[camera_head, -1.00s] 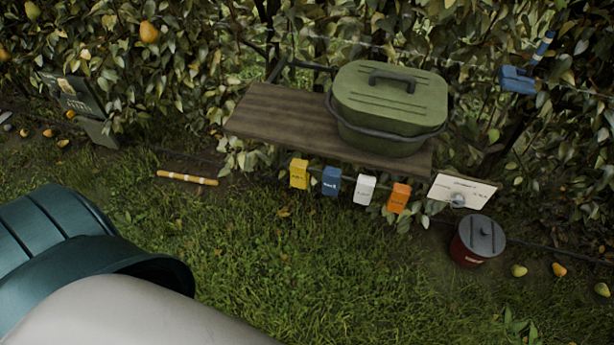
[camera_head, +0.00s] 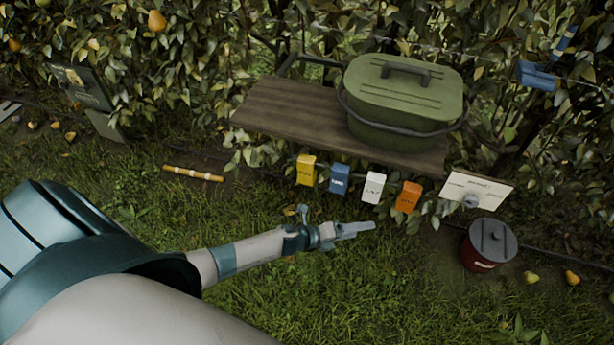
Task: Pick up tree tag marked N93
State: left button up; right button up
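Four-colour tags hang in a row under the front edge of a wooden bench: a yellow tag (camera_head: 306,170), a blue tag (camera_head: 339,179), a white tag (camera_head: 373,188) and an orange tag (camera_head: 408,197). Their markings are too small to read, so I cannot tell which is N93. My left gripper (camera_head: 356,230) reaches in from the left over the grass, apart from the tags and below the white one in the picture. Its fingers point right; the gap between them is unclear. Nothing shows in its grip. My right gripper is out of view.
A green lidded container (camera_head: 405,103) stands on the wooden bench (camera_head: 285,112). A white sign (camera_head: 478,190) and a dark red lidded bucket (camera_head: 487,247) are to the right. A yellowish stick (camera_head: 193,174) lies left. Leafy hedge stands behind; open grass lies in front.

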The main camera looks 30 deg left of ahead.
pick_arm(q)
notch_tip(320, 180, up, 7)
jog(key=w+d+m+g+h+b, duration=0.1)
jog(key=w+d+m+g+h, duration=0.2)
jog(key=m, duration=0.9)
jog(key=m+g+y+b, duration=0.45)
jog(key=m+y, duration=0.85)
jog(key=m, duration=1.5)
send_near(305, 173)
notch_tip(305, 173, up, 4)
jog(key=s, duration=0.3)
jog(key=shift+w+a+r+t, duration=0.15)
jog(key=shift+w+t, duration=0.1)
jog(key=shift+t, duration=0.2)
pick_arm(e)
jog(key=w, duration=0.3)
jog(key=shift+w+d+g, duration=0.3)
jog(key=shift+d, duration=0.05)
pick_arm(q)
jog(key=shift+h, duration=0.3)
jog(key=x, duration=1.2)
jog(key=shift+s, duration=0.1)
jog(key=shift+f, duration=0.25)
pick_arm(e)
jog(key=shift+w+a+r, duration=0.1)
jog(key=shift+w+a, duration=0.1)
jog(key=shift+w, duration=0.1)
